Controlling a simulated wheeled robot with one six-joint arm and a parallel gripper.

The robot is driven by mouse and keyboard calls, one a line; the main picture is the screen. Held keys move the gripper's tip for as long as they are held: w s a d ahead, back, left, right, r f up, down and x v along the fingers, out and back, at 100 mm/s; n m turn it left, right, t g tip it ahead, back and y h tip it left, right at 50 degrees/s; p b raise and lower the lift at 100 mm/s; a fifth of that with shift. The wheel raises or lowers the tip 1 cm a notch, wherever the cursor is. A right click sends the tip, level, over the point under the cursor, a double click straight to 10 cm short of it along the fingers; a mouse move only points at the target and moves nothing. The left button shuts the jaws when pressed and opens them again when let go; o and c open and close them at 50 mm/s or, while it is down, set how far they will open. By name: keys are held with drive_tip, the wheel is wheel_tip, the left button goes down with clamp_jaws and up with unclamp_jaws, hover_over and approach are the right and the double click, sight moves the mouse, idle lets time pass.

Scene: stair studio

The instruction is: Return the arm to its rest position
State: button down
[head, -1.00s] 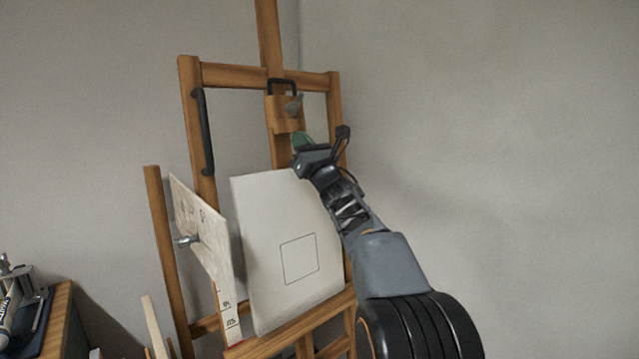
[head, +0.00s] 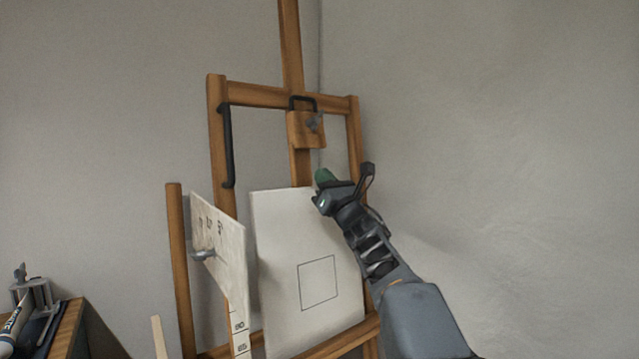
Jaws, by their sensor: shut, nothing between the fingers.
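My gripper (head: 322,180) is in the head view, at the end of my dark grey arm, which reaches up from the lower right. Its green fingertips point up and to the left, in front of the top right corner of a white canvas (head: 285,235). The fingers look shut with nothing held between them. The canvas stands on a wooden easel (head: 217,150) and bears a thin drawn square. I cannot tell from this view whether the gripper touches the canvas or the easel.
A marked, tilted board (head: 215,245) stands left of the canvas. A wooden bench (head: 68,325) with a white tube is at lower left. Bare wall fills the right.

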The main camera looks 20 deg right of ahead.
drive_tip(key=b+v, duration=0.2)
drive_tip(key=v, duration=0.7)
drive_tip(key=s+a+f+n+g+h+p, duration=0.2)
drive_tip(key=s+a+f+n+g+p, duration=0.2)
drive_tip(key=s+n+g+p, duration=0.3)
drive_tip(key=s+a+f+n+g+h+p, duration=0.2)
drive_tip(key=s+f+n+g+p, duration=0.3)
drive_tip(key=n+p, duration=0.5)
drive_tip(key=s+a+f+n+g+h+p, duration=0.2)
drive_tip(key=s+a+f+n+g+p, duration=0.3)
drive_tip(key=n, duration=1.1)
drive_tip(key=s+g+p, duration=0.3)
drive_tip(key=s, duration=0.3)
drive_tip(key=shift+s+a+g+h+p, duration=0.25)
drive_tip(key=shift+a+g+h+p, duration=0.05)
drive_tip(key=shift+g+h+p, duration=0.1)
